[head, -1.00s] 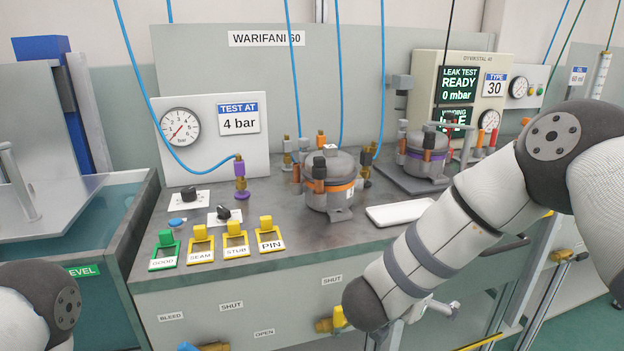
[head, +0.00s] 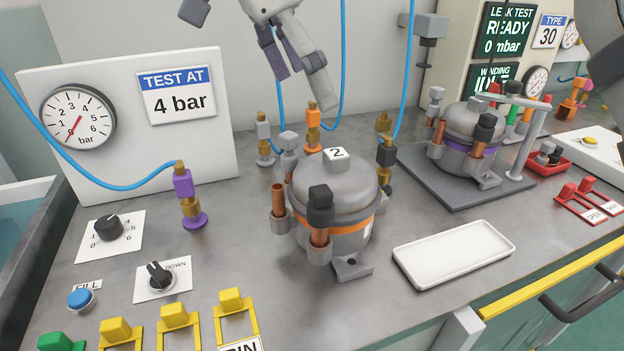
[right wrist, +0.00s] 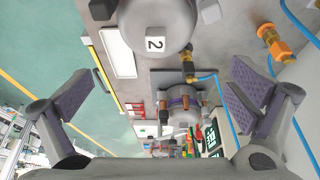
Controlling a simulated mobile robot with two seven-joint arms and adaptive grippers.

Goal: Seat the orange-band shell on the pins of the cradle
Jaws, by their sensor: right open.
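The orange-band shell (head: 332,208) stands upright on the grey bench, a rounded grey body with an orange band, copper stubs and a white tag marked 2 on top. My right gripper (head: 298,88) is open and empty above and behind it, fingers pointing down and apart from it. In the right wrist view the shell (right wrist: 157,20) shows at the top with its tag, beyond the open fingers of the right gripper (right wrist: 162,75). I cannot make out a cradle with free pins. My left gripper is out of view.
A purple-band shell (head: 466,138) stands on a dark plate (head: 415,172) at right. A white tray (head: 455,254) lies right of the orange-band shell. Hose fittings (head: 264,140) stand behind it; a purple coupling (head: 188,195) and knobs (head: 108,229) are at left.

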